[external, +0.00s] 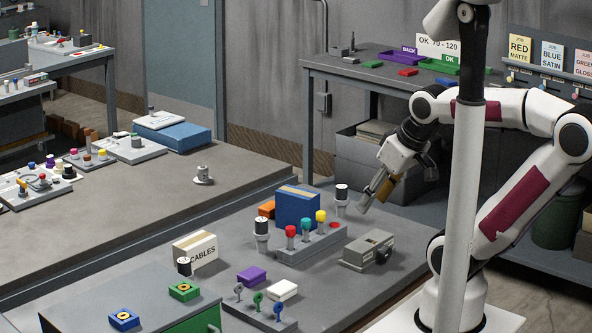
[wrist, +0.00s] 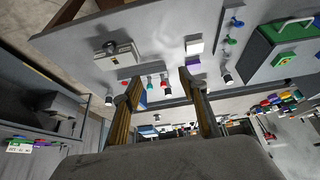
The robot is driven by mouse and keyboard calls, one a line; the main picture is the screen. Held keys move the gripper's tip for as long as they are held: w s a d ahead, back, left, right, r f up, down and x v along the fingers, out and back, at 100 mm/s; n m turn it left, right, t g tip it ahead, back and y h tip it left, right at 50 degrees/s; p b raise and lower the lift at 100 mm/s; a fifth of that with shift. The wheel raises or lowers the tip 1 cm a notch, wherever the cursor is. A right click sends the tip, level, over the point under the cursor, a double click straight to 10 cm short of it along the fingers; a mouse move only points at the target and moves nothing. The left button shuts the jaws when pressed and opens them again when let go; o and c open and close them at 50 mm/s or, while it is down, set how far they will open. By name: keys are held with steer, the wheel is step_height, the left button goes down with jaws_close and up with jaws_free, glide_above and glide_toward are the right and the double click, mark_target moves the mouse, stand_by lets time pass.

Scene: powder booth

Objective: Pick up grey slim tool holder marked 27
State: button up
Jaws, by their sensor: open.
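No number 27 is legible in either view, so I cannot tell for certain which thing is the grey slim tool holder. Grey candidates are a small upright grey-topped piece (external: 238,291) on the strip at the table's front and a short grey cylinder (external: 203,172) on a round base on the left bench. My gripper (external: 375,193) is open and empty, above the right part of the middle table, near the grey box-like device (external: 368,250). In the wrist view its two tan-padded fingers (wrist: 160,80) stand apart with nothing held between them.
Near my gripper are a black-topped cylinder (external: 342,200), a blue box (external: 297,208) and a rack (external: 312,243) with red, teal and yellow tops. A CABLES box (external: 194,247), purple block (external: 252,275) and white block (external: 283,290) stand further forward. The left bench's middle (external: 130,205) is clear.

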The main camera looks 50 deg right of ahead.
steer(key=w+d+r+n+t+h, duration=0.15)
steer(key=w+d, duration=0.25)
steer(key=w, duration=0.5)
steer(key=w+d+r+n+t, duration=0.1)
steer(key=w+d+t, duration=0.1)
steer(key=w+d, duration=0.5)
steer(key=w+d+r+n+t+h, duration=0.1)
steer(key=w+d+t, duration=0.1)
steer(key=w, duration=0.9)
steer(key=w+f+n+y, duration=0.2)
steer(key=w+f, duration=0.1)
steer(key=w, duration=0.2)
steer(key=n+g+y, duration=0.2)
steer(key=n+y, duration=0.3)
steer(key=y, duration=0.6)
glide_toward(261, 220)
steer(key=shift+m+x, duration=0.25)
steer(key=shift+x, duration=0.9)
steer(key=shift+a+r, duration=0.1)
steer(key=shift+a, duration=0.05)
steer(key=shift+g+x, duration=0.25)
steer(key=shift+x, duration=0.95)
